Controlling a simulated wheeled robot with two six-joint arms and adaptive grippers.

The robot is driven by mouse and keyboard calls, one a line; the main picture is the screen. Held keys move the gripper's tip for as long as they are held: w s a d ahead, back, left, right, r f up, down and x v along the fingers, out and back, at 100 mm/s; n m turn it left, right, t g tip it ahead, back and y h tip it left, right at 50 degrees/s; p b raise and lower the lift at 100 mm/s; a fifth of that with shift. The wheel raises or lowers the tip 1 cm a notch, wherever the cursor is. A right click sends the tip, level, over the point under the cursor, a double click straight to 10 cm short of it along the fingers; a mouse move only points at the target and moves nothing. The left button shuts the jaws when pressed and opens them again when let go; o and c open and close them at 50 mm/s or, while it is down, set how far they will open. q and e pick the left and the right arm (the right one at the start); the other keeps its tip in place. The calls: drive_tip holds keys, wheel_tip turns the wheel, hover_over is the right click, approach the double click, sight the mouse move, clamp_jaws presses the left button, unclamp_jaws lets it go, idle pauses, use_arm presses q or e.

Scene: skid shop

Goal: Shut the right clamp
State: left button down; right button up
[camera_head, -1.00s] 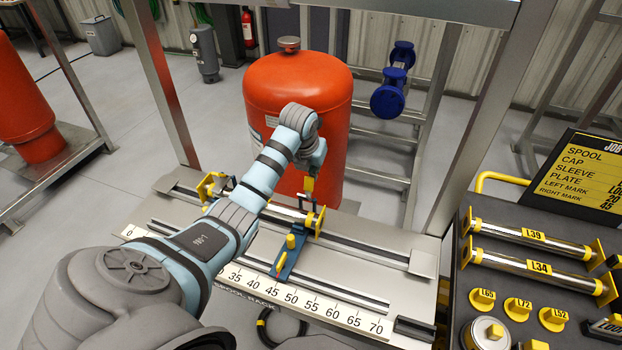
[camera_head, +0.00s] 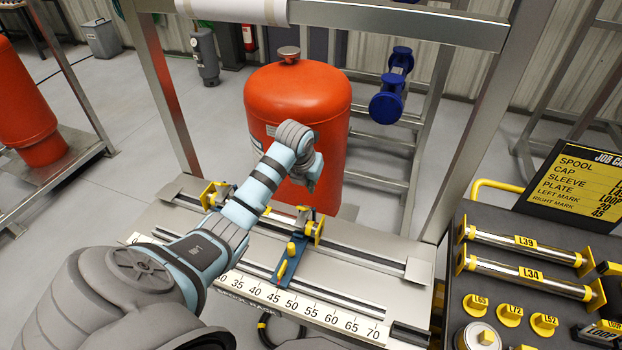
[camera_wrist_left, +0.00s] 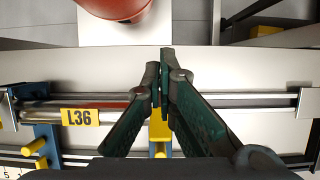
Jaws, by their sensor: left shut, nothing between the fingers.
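The right clamp (camera_head: 290,255) is a blue bracket with yellow knobs on the rack near the 45 mark. A small yellow piece (camera_head: 302,212) shows low at its rear, by the spool's right end; whether it is locked I cannot tell. The steel spool labelled L36 (camera_wrist_left: 80,117) lies along the rails in the left wrist view. My left gripper (camera_wrist_left: 164,55) is shut and empty, above and beyond the yellow part (camera_wrist_left: 158,130) of the right clamp, which its fingers partly hide. My right gripper is out of view.
A red tank (camera_head: 297,105) stands close behind the rack. Steel posts frame the rack (camera_head: 370,275). At the right, a dark cart holds spools L39 (camera_head: 525,240) and L34 (camera_head: 530,273), yellow caps and a job board (camera_head: 580,190).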

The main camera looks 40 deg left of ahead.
use_arm(q)
wheel_tip(320, 180, up, 6)
drive_tip(key=p, duration=0.4)
drive_tip(key=shift+w+a, duration=0.15)
drive_tip(key=shift+w, duration=0.2)
